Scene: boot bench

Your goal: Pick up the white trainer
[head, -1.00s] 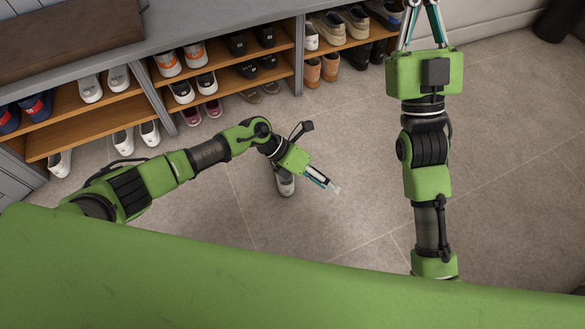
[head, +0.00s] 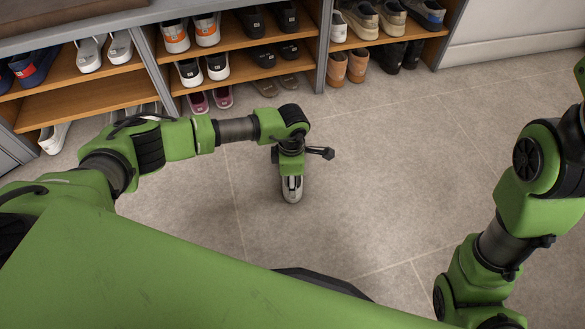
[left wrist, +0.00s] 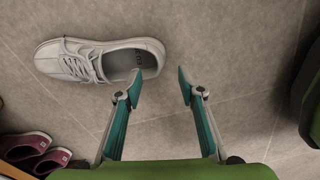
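The boot bench (head: 325,50) at the back holds several pairs of shoes. Dark red shoes (left wrist: 28,150) show at the lower left of the left wrist view. Another white shoe (head: 53,138) is at the far left. The floor right of the trainer is clear.

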